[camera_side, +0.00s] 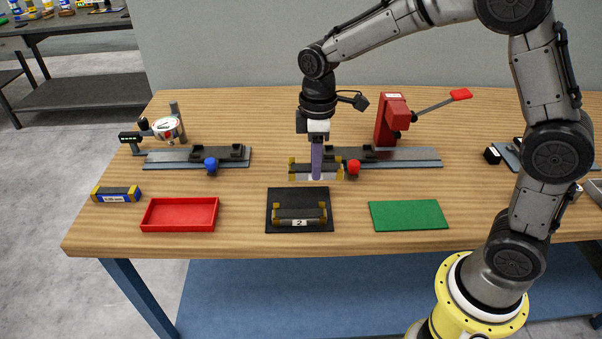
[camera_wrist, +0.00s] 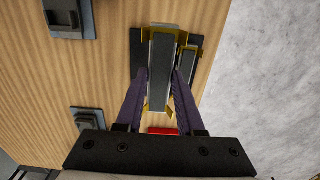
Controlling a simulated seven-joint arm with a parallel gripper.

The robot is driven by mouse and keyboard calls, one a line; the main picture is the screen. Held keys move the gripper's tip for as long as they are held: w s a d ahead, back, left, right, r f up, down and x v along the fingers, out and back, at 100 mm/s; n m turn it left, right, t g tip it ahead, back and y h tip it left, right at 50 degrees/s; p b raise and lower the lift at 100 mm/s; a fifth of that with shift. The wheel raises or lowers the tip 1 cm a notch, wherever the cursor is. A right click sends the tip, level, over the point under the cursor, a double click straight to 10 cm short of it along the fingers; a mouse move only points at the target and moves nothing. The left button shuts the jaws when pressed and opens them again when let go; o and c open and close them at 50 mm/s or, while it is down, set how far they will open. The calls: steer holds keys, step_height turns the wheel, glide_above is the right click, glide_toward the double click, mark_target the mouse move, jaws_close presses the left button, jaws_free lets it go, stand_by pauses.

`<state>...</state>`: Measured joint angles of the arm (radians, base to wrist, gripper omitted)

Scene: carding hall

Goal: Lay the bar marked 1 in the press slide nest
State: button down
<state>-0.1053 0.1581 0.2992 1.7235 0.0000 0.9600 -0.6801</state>
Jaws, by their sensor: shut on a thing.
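My gripper (camera_side: 317,176) is shut on a dark bar with yellow end pieces (camera_side: 299,170); the held bar also fills the middle of the wrist view (camera_wrist: 160,72). Its marking cannot be read. It hangs level in the side view, just behind the black mat (camera_side: 272,222). The bar marked 2 (camera_side: 299,217) lies on that mat. The press slide nest (camera_side: 342,154) is a black block on a grey rail (camera_side: 415,158), behind and right of the held bar, partly hidden. A red knob (camera_side: 353,168) sits at its front. The red press (camera_side: 392,122) stands behind the rail.
A dial gauge (camera_side: 167,129) stands at left behind another rail with a black nest and a blue knob (camera_side: 211,165). The press lever (camera_side: 436,103) reaches right.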

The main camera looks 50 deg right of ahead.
steer(key=s+r, duration=0.4)
steer(key=s, duration=0.5)
steer(key=d+r, duration=0.2)
steer(key=d, duration=1.3)
steer(key=w+d+f, duration=0.1)
steer(key=w+f, duration=0.2)
steer(key=w, duration=0.1)
steer(key=w+d+f, duration=0.1)
steer(key=w+f, duration=0.2)
steer(key=w, duration=0.1)
steer(key=w+d+f, duration=0.2)
steer(key=w+f, duration=0.1)
steer(key=w, duration=0.2)
steer(key=shift+w+d, duration=0.1)
steer(key=shift+w+f, duration=0.2)
steer(key=shift+f, duration=1.65)
steer(key=shift+f, duration=0.15)
steer(key=c, duration=0.5)
jaws_free()
